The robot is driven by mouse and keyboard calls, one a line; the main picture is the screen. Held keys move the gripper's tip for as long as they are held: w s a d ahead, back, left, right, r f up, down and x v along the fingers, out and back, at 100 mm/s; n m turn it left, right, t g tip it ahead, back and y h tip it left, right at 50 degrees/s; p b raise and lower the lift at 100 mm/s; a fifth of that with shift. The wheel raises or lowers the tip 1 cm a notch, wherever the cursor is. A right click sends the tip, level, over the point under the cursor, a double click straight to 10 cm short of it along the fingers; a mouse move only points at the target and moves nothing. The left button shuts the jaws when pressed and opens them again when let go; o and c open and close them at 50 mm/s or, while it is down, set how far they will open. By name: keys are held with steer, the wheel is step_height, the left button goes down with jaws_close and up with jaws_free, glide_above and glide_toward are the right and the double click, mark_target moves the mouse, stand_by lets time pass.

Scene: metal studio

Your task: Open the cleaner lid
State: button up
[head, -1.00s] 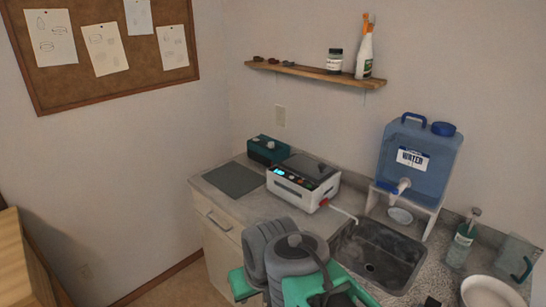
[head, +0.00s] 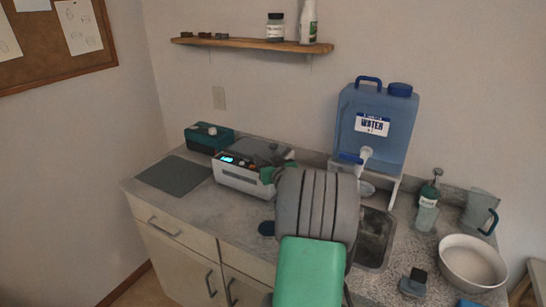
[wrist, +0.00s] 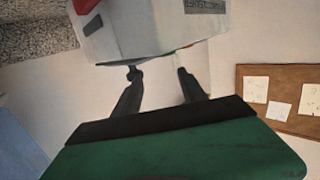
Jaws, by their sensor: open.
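The cleaner (head: 243,180) is a white box with a lit blue display, on the counter left of the sink. Its dark grey lid (head: 240,150) looks shut, with its right part hidden by my gripper and arm. My gripper (wrist: 158,75) is open, with its two dark fingers apart and nothing seen between them. In the wrist view the cleaner's white body (wrist: 150,30) is just beyond the fingertips. Whether a finger touches the lid's edge I cannot tell. In the head view my gripper is at the cleaner's right side, largely hidden by my own arm.
A blue water tank (head: 375,125) stands over the sink (head: 375,240) to the right. A teal box (head: 208,138) is behind the cleaner and a dark mat (head: 174,174) lies to its left. A wooden shelf (head: 250,44) hangs above. A soap bottle (head: 427,208) and white bowl (head: 472,263) are at right.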

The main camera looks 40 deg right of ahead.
mark_target(275, 148)
steer(key=shift+m+h, duration=0.5)
steer(key=shift+h, duration=0.3)
steer(key=d, duration=0.1)
steer(key=s+d, duration=0.1)
steer(key=d, duration=0.1)
steer(key=s+d, duration=0.1)
steer(key=shift+d, duration=0.2)
steer(key=p+x, duration=0.2)
steer(key=x, duration=0.5)
steer(key=shift+w+a, duration=0.1)
steer(key=shift+w, duration=0.15)
steer(key=shift+c, duration=0.4)
steer(key=shift+r, duration=0.1)
jaws_close()
